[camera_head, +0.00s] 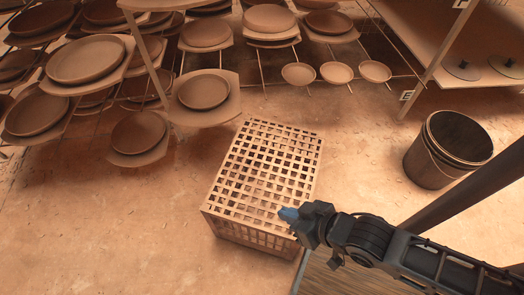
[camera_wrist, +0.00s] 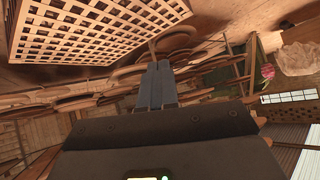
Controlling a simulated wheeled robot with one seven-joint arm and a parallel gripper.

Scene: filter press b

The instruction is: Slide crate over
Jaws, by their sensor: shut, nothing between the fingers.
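A tan lattice crate (camera_head: 265,165) with a grid of square holes sits on the floor in the middle of the head view. Its long side runs away from me toward the racks. My gripper (camera_head: 288,214) is shut and empty at the crate's near right corner, with its blue-grey fingertips over the edge there. I cannot tell whether they touch it. In the wrist view the shut fingers (camera_wrist: 157,85) point up the picture, and the crate's lattice (camera_wrist: 85,28) fills the upper left, apart from the fingertips there.
Racks of round clay plates (camera_head: 205,92) stand behind and left of the crate, close to its far end. A dark bucket (camera_head: 430,165) stands to the right. The floor left of the crate (camera_head: 110,225) is clear, as is the floor between crate and bucket.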

